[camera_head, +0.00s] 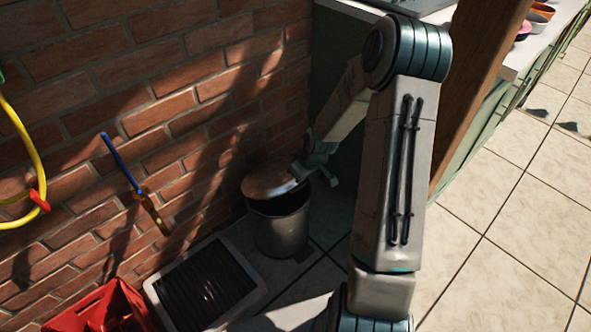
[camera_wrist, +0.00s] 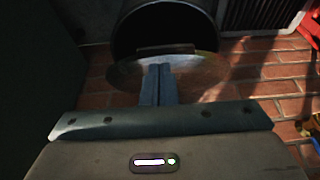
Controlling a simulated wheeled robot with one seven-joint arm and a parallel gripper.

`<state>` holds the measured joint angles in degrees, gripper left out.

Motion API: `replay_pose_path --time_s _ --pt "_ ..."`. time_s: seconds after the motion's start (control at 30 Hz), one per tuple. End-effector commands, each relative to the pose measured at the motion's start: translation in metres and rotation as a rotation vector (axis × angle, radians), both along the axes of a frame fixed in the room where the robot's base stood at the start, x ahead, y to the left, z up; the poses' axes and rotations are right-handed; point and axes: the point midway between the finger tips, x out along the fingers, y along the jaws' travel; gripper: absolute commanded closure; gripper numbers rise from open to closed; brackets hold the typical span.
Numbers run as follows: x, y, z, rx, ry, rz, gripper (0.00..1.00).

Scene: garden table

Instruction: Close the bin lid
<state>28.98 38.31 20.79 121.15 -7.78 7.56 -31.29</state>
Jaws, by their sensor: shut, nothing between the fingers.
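The bin (camera_head: 281,228) is a dark metal cylinder standing on the tiles by the brick wall. Its round coppery lid (camera_head: 268,181) is raised and tilted at the wall side. A dark gap shows under the lid. In the wrist view the bin's dark opening (camera_wrist: 165,32) is visible, with the lid (camera_wrist: 205,70) beside it. My gripper (camera_head: 299,171) is at the lid's right edge in the head view. Its fingers (camera_wrist: 158,68) are together with nothing between them and overlap the lid in the wrist view. I cannot tell whether they touch it.
A white-framed tray with dark slats (camera_head: 205,288) lies left of the bin, with a red crate (camera_head: 108,308) beyond it. A blue-handled tool (camera_head: 125,165) and a yellow hose (camera_head: 28,135) hang on the brick wall. A green cabinet (camera_head: 335,62) stands close behind. Open tiles lie right.

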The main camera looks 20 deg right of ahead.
Motion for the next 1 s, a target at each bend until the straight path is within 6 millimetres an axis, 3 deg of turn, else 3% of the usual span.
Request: replay_pose_path --time_s 0.47,0.77,1.0 --pt "-0.022 -0.010 -0.047 0.114 -0.239 -0.004 1.00" --pt "-0.031 -0.015 -0.077 0.109 -0.233 0.000 1.00" --pt "-0.040 -0.019 -0.113 0.109 -0.232 -0.001 1.00"
